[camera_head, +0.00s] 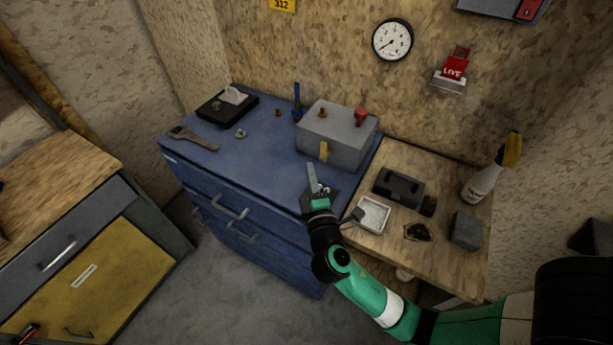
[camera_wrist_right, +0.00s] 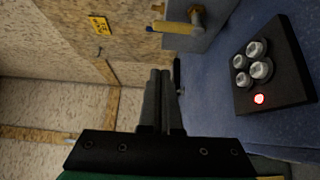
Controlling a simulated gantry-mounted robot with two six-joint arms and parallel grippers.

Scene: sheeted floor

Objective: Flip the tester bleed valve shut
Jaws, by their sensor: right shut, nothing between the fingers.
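The grey tester box (camera_head: 337,134) stands on the blue cabinet top, with a brass fitting and a red knob on top. A yellow bleed valve lever (camera_head: 324,151) hangs roughly upright on its front face. In the right wrist view the yellow lever (camera_wrist_right: 172,27) lies beside a brass fitting (camera_wrist_right: 196,15) on the grey box. My right gripper (camera_head: 311,170) is shut and empty, just in front of the box and slightly left of the lever, apart from it. Its two fingers (camera_wrist_right: 158,75) are together in the wrist view. My left gripper is not in view.
A wrench (camera_head: 193,138) and a black tray (camera_head: 227,107) lie left on the cabinet. A white dish (camera_head: 374,214) and spray bottle (camera_head: 484,180) stand on the right bench.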

